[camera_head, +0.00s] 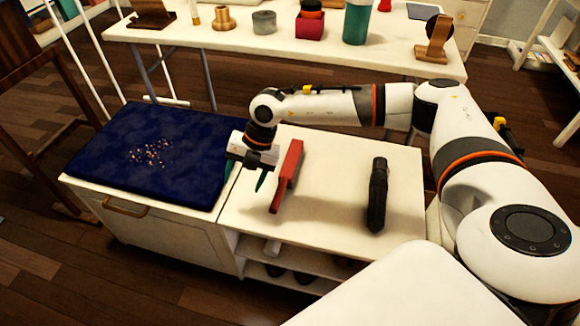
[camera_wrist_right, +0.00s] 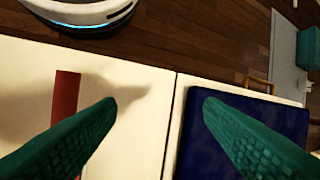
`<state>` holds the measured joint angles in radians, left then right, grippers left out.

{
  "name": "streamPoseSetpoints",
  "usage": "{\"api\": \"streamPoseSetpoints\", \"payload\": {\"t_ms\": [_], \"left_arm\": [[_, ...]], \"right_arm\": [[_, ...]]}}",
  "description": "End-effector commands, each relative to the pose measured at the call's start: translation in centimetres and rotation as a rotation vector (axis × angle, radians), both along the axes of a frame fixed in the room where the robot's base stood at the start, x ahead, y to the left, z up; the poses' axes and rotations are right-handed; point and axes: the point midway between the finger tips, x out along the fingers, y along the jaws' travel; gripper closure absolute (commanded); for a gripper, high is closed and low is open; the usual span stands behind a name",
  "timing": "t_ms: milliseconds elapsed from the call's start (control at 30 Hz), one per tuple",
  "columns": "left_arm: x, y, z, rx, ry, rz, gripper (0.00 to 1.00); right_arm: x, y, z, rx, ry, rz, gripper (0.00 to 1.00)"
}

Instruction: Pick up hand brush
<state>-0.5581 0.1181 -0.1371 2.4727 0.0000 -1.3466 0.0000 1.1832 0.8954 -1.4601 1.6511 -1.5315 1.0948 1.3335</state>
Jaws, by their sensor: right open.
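The hand brush appears to be the long red object (camera_head: 287,175) on the white top of the low cabinet (camera_head: 330,210). It lies just right of my right gripper in the head view. Part of it shows as a red strip in the right wrist view (camera_wrist_right: 66,95), partly behind the left finger. My right gripper (camera_head: 245,176) is open and empty, with its green fingers pointing down near the seam between the blue cushion and the white top. Its spread fingers also show in the wrist view (camera_wrist_right: 160,104). My left gripper is not in view.
A dark, elongated object (camera_head: 377,195) lies on the right of the white top. A dark blue cushion (camera_head: 190,185) with small crumbs (camera_head: 152,153) lies on the left. A white table (camera_head: 300,45) with several items stands behind. The white top between the red and dark objects is clear.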

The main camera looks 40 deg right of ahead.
Motion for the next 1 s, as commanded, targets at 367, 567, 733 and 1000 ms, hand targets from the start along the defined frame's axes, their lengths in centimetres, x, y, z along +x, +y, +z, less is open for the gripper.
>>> {"api": "streamPoseSetpoints", "payload": {"t_ms": [367,567,733,1000], "left_arm": [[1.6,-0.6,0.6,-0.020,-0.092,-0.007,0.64],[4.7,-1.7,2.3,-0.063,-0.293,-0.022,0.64],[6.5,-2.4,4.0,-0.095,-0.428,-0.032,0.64],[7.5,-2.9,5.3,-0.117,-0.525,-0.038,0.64]], "right_arm": [[1.1,-13.4,0.6,-0.413,0.085,-0.197,0.38],[1.1,-13.2,-2.6,-0.411,0.085,-0.194,0.38],[1.1,-13.2,-4.4,-0.409,0.084,-0.193,0.38],[1.1,-13.0,-5.6,-0.407,0.083,-0.191,0.38]]}}
